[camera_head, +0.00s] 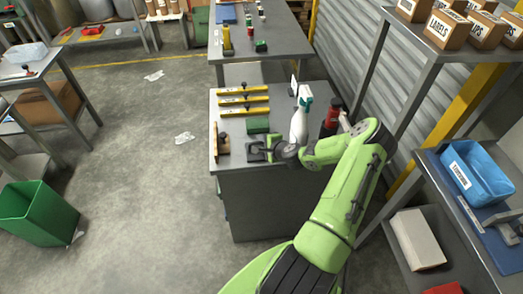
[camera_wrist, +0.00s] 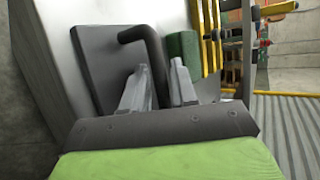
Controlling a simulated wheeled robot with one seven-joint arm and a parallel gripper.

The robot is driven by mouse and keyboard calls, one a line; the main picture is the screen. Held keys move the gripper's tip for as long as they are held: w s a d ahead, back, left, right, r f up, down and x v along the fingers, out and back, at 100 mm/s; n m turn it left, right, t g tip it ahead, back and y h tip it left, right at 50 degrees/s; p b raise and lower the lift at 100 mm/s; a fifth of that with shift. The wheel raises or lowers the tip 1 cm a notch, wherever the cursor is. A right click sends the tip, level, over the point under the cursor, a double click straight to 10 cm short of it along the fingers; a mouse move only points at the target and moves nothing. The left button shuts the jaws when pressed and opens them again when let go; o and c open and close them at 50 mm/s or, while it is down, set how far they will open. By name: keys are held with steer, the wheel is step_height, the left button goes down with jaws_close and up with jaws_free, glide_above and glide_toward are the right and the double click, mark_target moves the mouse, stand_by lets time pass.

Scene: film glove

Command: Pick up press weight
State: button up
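The press weight is a dark grey block with a bent bar handle. In the head view the press weight (camera_head: 256,153) is at the front of the grey bench, just left of my gripper (camera_head: 270,150). In the wrist view the block (camera_wrist: 97,62) fills the left middle, and its handle (camera_wrist: 153,50) runs down between the two grey fingers of my gripper (camera_wrist: 160,72). The fingers are close together with the handle between them, and little gap shows on either side. The block appears level with the bench top.
A green block (camera_head: 258,125) lies just behind the weight; a wooden piece (camera_head: 222,146) stands to its left. A white spray bottle (camera_head: 299,122) and a red container (camera_head: 332,118) stand close to my wrist. Several yellow levels (camera_head: 243,100) lie farther back on the bench (camera_head: 226,177).

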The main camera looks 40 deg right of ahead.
jaws_close()
steer(key=shift+r, duration=0.25)
